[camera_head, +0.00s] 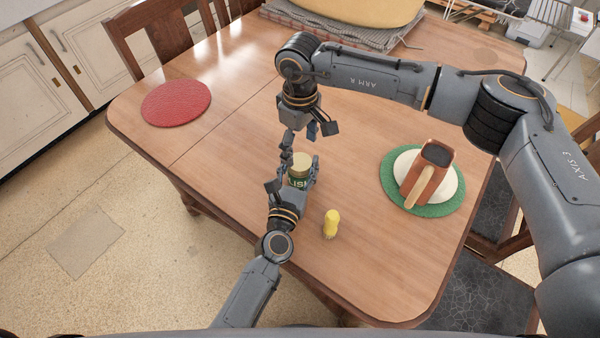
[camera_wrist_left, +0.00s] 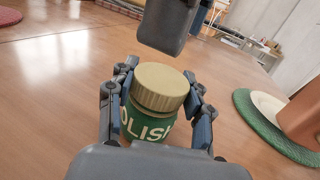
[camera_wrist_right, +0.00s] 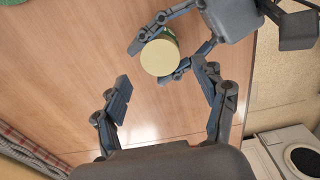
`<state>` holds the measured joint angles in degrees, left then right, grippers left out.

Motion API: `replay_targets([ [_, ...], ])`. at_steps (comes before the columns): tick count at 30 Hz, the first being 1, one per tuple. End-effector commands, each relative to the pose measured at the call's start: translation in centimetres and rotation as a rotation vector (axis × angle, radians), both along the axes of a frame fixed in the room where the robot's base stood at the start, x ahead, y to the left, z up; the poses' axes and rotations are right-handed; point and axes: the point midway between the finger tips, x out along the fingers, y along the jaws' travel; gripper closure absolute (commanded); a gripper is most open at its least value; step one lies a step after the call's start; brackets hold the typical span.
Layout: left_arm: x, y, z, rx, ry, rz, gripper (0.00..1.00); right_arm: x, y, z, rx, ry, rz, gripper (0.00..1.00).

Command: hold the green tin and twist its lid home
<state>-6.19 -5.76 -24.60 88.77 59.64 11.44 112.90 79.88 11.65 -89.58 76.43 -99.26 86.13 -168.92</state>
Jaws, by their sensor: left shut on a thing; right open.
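The green tin (camera_head: 298,182) stands on the wooden table with light lettering on its side, and its tan ribbed lid (camera_head: 301,163) sits on top. The tin (camera_wrist_left: 146,128) and lid (camera_wrist_left: 160,87) show large in the left wrist view. My left gripper (camera_head: 303,170) is shut on the tin, with a finger on each side of it. My right gripper (camera_wrist_right: 163,92) is open and empty. In the right wrist view the lid (camera_wrist_right: 159,58) lies beyond its fingertips, apart from them. In the head view the right gripper is above and behind the tin, its fingers partly hidden.
A small yellow object (camera_head: 331,223) stands right of the left wrist. A brown mug-like vessel (camera_head: 428,170) stands on a white plate over a green mat (camera_head: 390,190). A red round mat (camera_head: 176,103) lies at left. A yellow object rests on folded cloth (camera_head: 340,36) at the back.

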Motion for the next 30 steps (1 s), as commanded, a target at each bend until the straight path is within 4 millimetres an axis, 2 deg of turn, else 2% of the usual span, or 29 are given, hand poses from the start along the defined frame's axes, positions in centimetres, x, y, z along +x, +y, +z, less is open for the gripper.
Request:
replay_targets([
  [3, 0.0, 0.0, 0.0, 0.0, 0.0, 0.0, 1.0, -0.1, 0.0, -2.0, 0.0, 0.003, -0.001, 0.29],
  [9, 0.0, 0.0, 0.0, 0.0, 0.0, 0.0, 1.0, 0.0, 0.0, -4.4, 0.0, 0.001, -0.001, 0.29],
  [14, 0.0, 0.0, 0.0, 0.0, 0.0, 0.0, 1.0, 0.0, 0.0, -5.1, 0.0, 0.0, 0.0, 0.29],
  [21, 0.0, 0.0, 0.0, 0.0, 0.0, 0.0, 1.0, 0.0, 0.0, -5.2, 0.0, 0.0, 0.0, 0.29],
  [22, 0.0, 0.0, 0.0, 0.0, 0.0, 0.0, 1.0, 0.0, 0.0, -5.2, 0.0, 0.0, 0.0, 0.31],
  [23, 0.0, 0.0, 0.0, 0.0, 0.0, 0.0, 1.0, 0.0, 0.0, -5.2, 0.0, 0.0, 0.0, 0.37],
  [30, 0.0, 0.0, 0.0, 0.0, 0.0, 0.0, 1.0, 0.0, 0.0, -5.2, 0.0, 0.0, -0.001, 0.85],
])
